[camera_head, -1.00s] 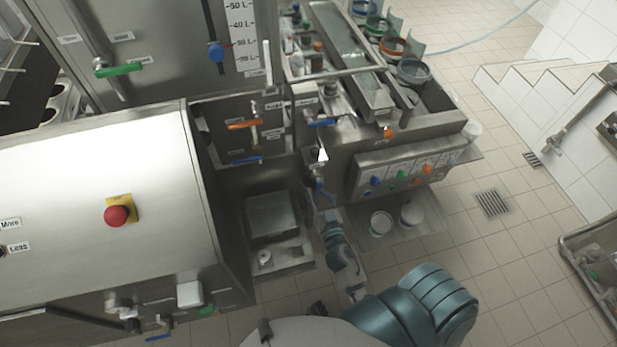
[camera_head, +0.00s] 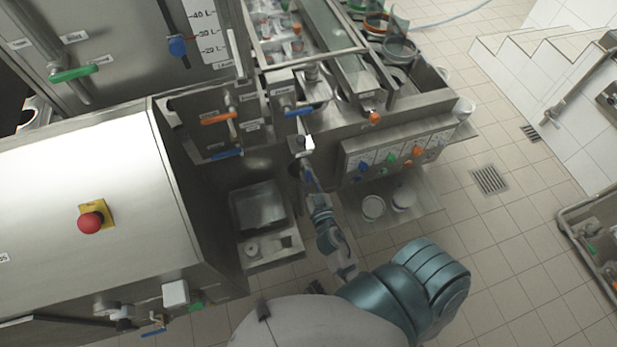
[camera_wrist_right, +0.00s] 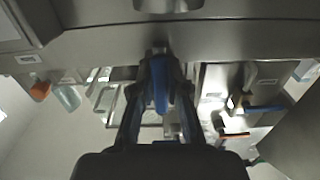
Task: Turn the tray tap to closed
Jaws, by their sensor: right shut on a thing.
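My right gripper (camera_head: 305,168) reaches in under the front edge of the steel tray unit, just below a blue-handled valve (camera_head: 298,112). In the right wrist view, my right gripper (camera_wrist_right: 160,88) is shut on a blue tap handle (camera_wrist_right: 160,92), one finger on each side. The handle lies lengthwise between the fingers, with its fitting at the steel edge above. In the head view the fingers and held handle are small and partly hidden, so the handle's exact angle is hard to tell. My left gripper is not in view.
An orange lever (camera_head: 218,118) and a blue lever (camera_head: 227,154) are on the panel to the left. A panel with coloured knobs (camera_head: 391,160) is on the right, above white tubs (camera_head: 373,207). A red button (camera_head: 91,222) is on the left machine.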

